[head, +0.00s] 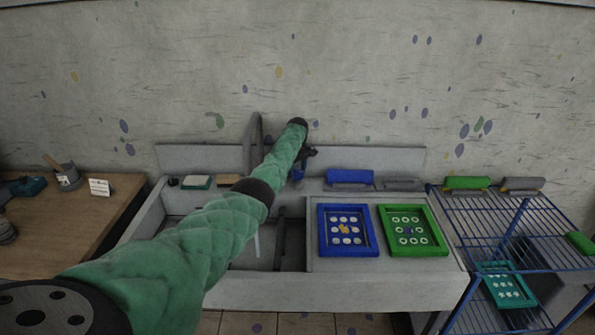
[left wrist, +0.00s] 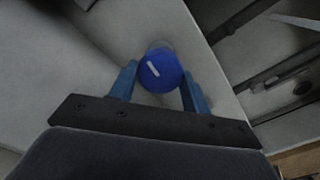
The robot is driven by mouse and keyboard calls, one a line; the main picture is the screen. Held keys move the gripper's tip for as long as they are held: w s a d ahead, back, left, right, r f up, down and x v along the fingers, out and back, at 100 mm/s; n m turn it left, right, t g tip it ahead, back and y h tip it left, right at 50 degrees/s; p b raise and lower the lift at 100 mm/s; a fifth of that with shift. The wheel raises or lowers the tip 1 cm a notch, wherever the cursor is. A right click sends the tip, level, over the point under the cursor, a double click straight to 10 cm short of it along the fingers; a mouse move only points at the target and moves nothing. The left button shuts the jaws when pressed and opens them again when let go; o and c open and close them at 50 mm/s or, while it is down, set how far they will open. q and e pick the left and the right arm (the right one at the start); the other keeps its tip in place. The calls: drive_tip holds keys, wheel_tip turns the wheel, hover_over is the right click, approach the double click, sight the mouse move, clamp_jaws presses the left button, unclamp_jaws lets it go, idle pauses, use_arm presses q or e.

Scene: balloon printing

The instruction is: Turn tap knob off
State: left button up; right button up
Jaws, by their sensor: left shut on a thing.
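The tap knob (left wrist: 160,71) is a round blue cap with a short white mark, seen in the left wrist view. My left gripper (left wrist: 159,82) has its two blue fingers on either side of the knob and is shut on it. In the head view my left arm, in a green sleeve, reaches across the sink (head: 186,200) to the back ledge, and the left gripper (head: 298,172) shows small there. The grey curved tap (head: 256,140) stands just left of the gripper, partly behind the arm. A thin stream of water (head: 257,243) seems to show in the basin. My right gripper is not in view.
A blue frame (head: 323,247) and a green frame (head: 440,247) lie on the counter right of the basin. Blue and grey squeegees (head: 350,178) rest behind them. A blue wire rack (head: 478,215) stands at right, a wooden table (head: 62,225) at left.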

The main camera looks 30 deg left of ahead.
use_arm(q)
drive_tip(key=m, duration=1.5)
drive_tip(key=shift+m+b, duration=0.3)
drive_tip(key=shift+m, duration=0.5)
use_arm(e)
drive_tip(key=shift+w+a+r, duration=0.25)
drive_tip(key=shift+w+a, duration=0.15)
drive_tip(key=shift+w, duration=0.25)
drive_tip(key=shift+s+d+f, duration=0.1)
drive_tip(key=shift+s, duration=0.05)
use_arm(q)
drive_tip(key=o, duration=0.8)
drive_tip(key=shift+o, duration=0.8)
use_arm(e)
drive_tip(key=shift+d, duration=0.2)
